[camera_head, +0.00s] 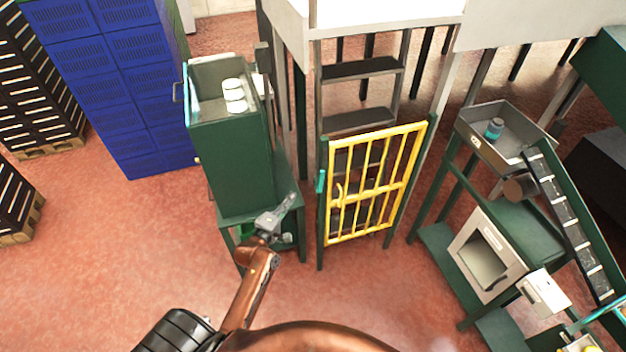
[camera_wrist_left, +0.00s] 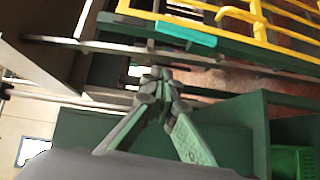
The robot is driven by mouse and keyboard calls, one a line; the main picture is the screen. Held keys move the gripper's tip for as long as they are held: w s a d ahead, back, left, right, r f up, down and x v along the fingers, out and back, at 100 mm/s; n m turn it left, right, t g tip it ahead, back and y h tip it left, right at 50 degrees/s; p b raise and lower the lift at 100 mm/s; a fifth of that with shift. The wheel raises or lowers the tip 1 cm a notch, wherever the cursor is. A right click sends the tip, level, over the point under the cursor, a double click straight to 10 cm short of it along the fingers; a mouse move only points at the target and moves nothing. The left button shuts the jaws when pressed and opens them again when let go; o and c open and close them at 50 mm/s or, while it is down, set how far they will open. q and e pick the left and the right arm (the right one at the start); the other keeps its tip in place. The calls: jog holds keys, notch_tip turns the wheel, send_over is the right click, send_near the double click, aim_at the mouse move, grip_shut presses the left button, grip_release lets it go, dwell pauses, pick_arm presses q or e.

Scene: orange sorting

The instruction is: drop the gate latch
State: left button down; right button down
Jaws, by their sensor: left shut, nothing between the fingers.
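The yellow barred gate (camera_head: 372,188) stands between two dark green posts in front of the steps and looks closed. The teal latch (camera_head: 321,181) is on the left post beside the gate's edge and lies along the post. It also shows as a teal bar in the left wrist view (camera_wrist_left: 186,33). I cannot tell whether it engages the gate. My left gripper (camera_head: 288,201) is shut and empty, left of the latch and apart from it. Its fingertips show in the left wrist view (camera_wrist_left: 158,82). My right gripper is not in view.
A tall green cabinet (camera_head: 232,165) with white jars (camera_head: 234,88) on top stands close behind my left gripper. Blue lockers (camera_head: 115,80) stand at the far left. A green machine stand (camera_head: 435,245) is on the right. The red floor before the gate is clear.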

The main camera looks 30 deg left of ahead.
aim_at(321, 182)
pick_arm(q)
jog(key=w+d+f+p, duration=0.1)
jog(key=w, duration=1.2)
jog(key=shift+d, duration=0.4)
jog(key=shift+r, duration=0.1)
